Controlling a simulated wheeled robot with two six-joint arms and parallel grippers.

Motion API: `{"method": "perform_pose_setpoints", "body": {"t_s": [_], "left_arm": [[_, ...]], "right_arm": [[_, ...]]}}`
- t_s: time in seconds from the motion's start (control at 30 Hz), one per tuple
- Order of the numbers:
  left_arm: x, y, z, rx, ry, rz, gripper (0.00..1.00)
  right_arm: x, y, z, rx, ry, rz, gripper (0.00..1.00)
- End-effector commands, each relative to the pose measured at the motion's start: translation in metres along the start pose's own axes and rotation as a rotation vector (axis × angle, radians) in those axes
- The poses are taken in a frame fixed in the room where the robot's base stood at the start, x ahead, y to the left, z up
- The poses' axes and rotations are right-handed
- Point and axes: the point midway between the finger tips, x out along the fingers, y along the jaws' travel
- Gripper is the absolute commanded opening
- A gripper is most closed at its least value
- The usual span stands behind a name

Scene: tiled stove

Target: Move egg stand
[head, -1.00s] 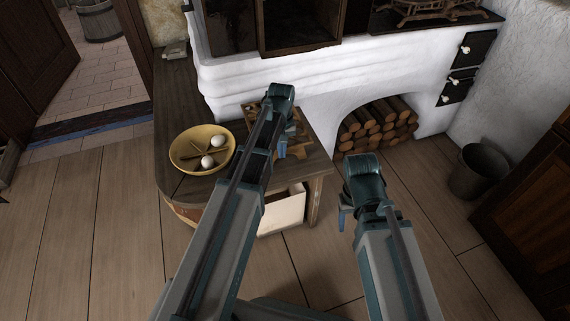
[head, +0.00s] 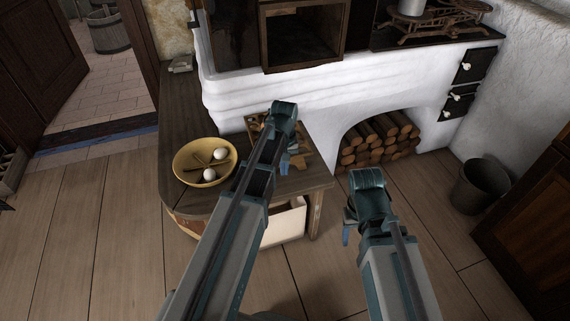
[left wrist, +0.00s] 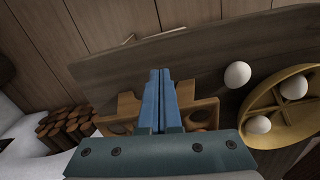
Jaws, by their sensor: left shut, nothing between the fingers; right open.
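The egg stand (head: 302,158) is a brown wooden rack on the corner of the wooden bench, partly hidden by my left arm in the head view. In the left wrist view the stand (left wrist: 205,112) shows round holes behind my fingers. My left gripper (head: 284,165) is shut and empty above the stand; its blue fingers (left wrist: 161,73) cross in front of it, and I cannot tell whether they touch it. My right gripper (head: 347,232) is open and empty, out over the floor right of the bench.
A yellow bowl (head: 183,170) holding two eggs stands left of the stand. A bucket (head: 482,186) stands at right.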

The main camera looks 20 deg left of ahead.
Motion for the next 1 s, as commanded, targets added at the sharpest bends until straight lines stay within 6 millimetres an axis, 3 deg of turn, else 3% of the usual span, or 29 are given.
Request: {"method": "perform_pose_setpoints", "body": {"t_s": [0.03, 0.5, 1.0], "left_arm": [[-0.017, 0.0, -0.001, -0.001, 0.0, 0.0, 0.0], [-0.082, 0.0, -0.001, 0.0, 0.0, 0.0, 0.0], [-0.09, 0.001, 0.002, 0.006, 0.0, -0.001, 0.0]], "right_arm": [[-0.017, 0.001, 0.001, 0.0, 0.0, -0.002, 0.63], [-0.082, 0.007, 0.005, 0.001, 0.0, -0.005, 0.63], [-0.089, 0.008, 0.005, 0.001, 0.0, -0.005, 0.63]]}}
